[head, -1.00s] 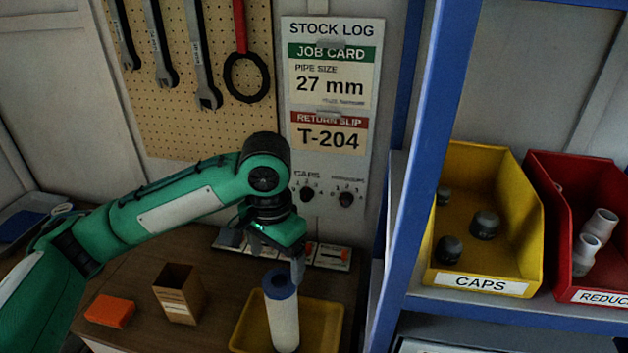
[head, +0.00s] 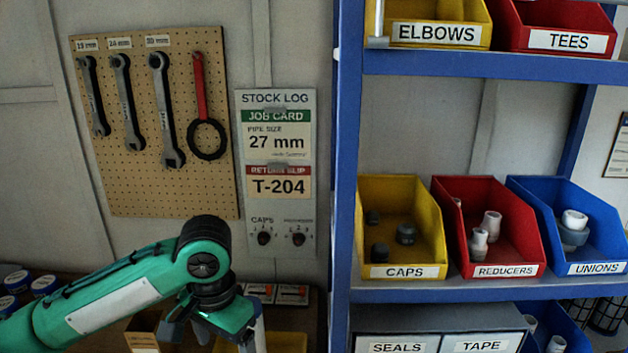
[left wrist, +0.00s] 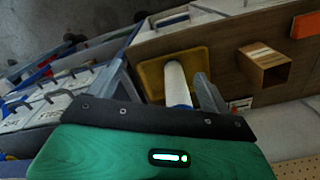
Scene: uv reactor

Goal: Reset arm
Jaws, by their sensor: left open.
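My left gripper (head: 217,332) is at the bottom of the head view, pointing down over the bench with its fingertips near or past the lower edge. In the left wrist view its two grey fingers (left wrist: 165,88) are spread apart and hold nothing. A white cylinder (left wrist: 176,82) shows between and beyond them, in a yellow tray (left wrist: 150,80). Whether a finger touches the cylinder cannot be told. My right gripper is not in view.
A blue shelf (head: 345,180) stands right of my arm, with bins of caps (head: 428,215), reducers (head: 485,192) and unions (head: 535,200). Wrenches hang on a pegboard (head: 150,200) behind. A cardboard box (left wrist: 262,65) and an orange block (left wrist: 305,25) are on the bench.

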